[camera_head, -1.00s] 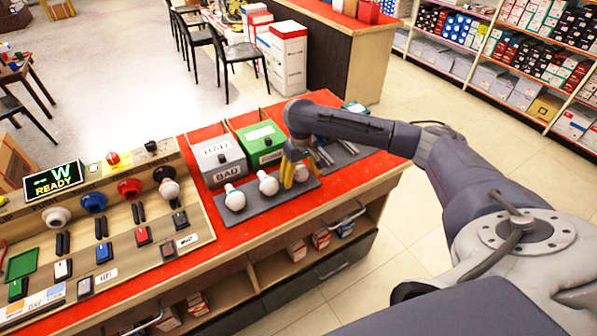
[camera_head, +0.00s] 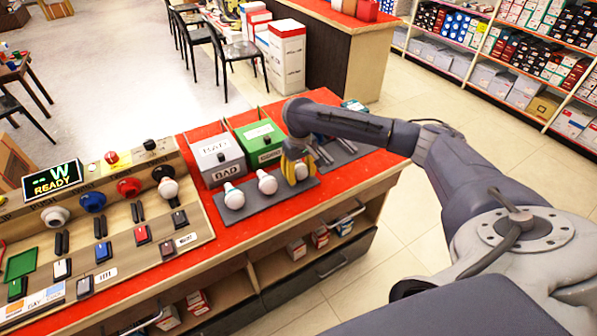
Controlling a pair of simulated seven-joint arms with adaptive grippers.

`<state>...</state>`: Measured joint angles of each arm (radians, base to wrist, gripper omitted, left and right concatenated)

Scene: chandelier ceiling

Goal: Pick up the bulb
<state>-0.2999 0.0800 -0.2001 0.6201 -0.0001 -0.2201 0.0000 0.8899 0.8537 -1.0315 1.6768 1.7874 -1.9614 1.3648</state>
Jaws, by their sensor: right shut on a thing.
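Three white bulbs rest on a dark grey tray (camera_head: 248,219) on the red counter. The left bulb (camera_head: 234,197) and the middle bulb (camera_head: 267,182) stand clear. My right gripper (camera_head: 299,176) has yellow fingers pointing down and is shut on the right bulb (camera_head: 302,171), which is at the tray's right end. The fingers cover part of that bulb. My left gripper is not in view.
A grey BAD box (camera_head: 217,160) and a green GOOD box (camera_head: 260,143) stand behind the tray. A test panel (camera_head: 110,215) with sockets, switches and a READY display (camera_head: 52,182) is at left. A further bulb (camera_head: 168,189) sits on the panel. Thin tools lie on a dark mat (camera_head: 343,152) at right.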

